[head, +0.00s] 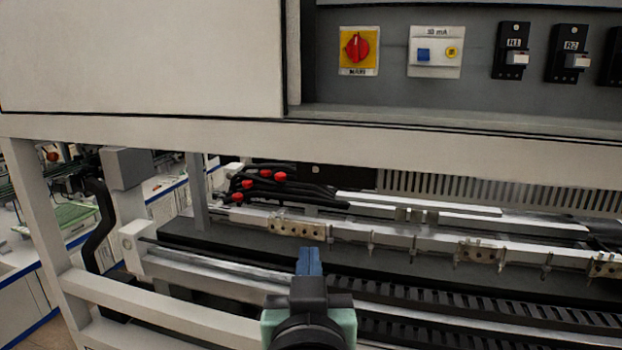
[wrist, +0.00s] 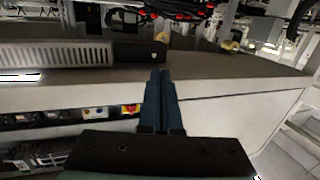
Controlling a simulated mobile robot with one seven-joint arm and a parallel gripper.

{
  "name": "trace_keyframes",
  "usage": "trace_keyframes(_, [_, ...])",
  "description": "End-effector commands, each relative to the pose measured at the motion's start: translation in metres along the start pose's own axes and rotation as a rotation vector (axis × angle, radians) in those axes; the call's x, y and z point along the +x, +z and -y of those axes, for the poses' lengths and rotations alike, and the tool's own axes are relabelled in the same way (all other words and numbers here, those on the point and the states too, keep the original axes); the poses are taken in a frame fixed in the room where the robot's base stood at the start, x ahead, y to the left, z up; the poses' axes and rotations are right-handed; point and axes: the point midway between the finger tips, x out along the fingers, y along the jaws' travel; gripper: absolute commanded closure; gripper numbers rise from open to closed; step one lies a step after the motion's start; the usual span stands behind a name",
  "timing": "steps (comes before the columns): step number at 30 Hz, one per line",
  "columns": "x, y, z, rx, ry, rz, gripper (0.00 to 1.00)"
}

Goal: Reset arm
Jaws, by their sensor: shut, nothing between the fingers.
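My gripper (head: 309,255) is at the lower middle of the head view, with its blue fingers pointing away from me toward the gantry frame. In the wrist view my gripper (wrist: 160,75) shows its two dark blue fingers close together, shut and with nothing between them. The fingers appear apart from the machine parts around them, though the exact gap is hard to tell.
Metal rails (head: 400,235) and black cables with red caps (head: 279,177) lie behind my gripper.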

Motion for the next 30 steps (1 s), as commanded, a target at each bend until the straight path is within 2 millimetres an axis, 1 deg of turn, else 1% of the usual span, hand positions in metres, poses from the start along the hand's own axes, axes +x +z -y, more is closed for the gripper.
trace_keyframes(1, [-0.004, -0.008, -0.002, 0.005, 0.005, -0.073, 1.0])
trace_keyframes(5, [-0.017, -0.034, -0.003, 0.007, 0.007, -0.217, 1.0])
trace_keyframes(8, [-0.032, -0.054, -0.003, 0.007, 0.008, -0.341, 1.0])
trace_keyframes(11, [-0.055, -0.075, -0.003, 0.006, 0.01, -0.486, 1.0])
trace_keyframes(15, [-0.095, -0.101, -0.004, 0.005, 0.012, -0.692, 1.0])
trace_keyframes(18, [-0.12, -0.114, -0.004, 0.004, 0.013, -0.802, 1.0])
trace_keyframes(19, [-0.125, -0.117, -0.004, 0.004, 0.013, -0.823, 1.0])
trace_keyframes(21, [-0.134, -0.122, -0.004, 0.004, 0.014, -0.858, 1.0])
trace_keyframes(23, [-0.137, -0.125, -0.004, 0.004, 0.014, -0.871, 1.0])
trace_keyframes(30, [-0.137, -0.127, -0.004, 0.004, 0.014, -0.872, 1.0])
